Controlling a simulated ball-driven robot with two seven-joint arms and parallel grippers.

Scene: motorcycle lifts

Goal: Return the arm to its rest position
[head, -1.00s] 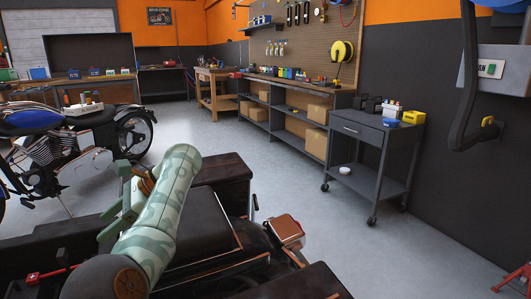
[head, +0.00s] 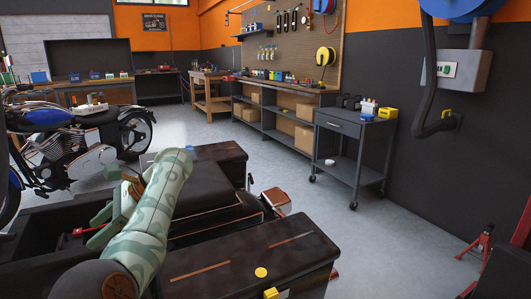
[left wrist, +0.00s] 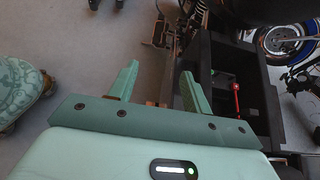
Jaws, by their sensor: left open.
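My left arm comes in from the lower left of the head view, in pale green camouflage. Its gripper (head: 110,215) is partly hidden behind the forearm, over the dark vehicle with black boxes (head: 205,195). In the left wrist view the two green fingers (left wrist: 157,88) stand apart with nothing between them. Floor and dark metal parts show beyond the fingertips. My right gripper is in neither view.
A black box (head: 250,262) with a yellow cap fills the lower middle, near my arm. A blue motorcycle (head: 70,150) stands at left. A grey cart (head: 345,150) and a long workbench (head: 270,115) stand behind. Grey floor (head: 390,235) is open at right.

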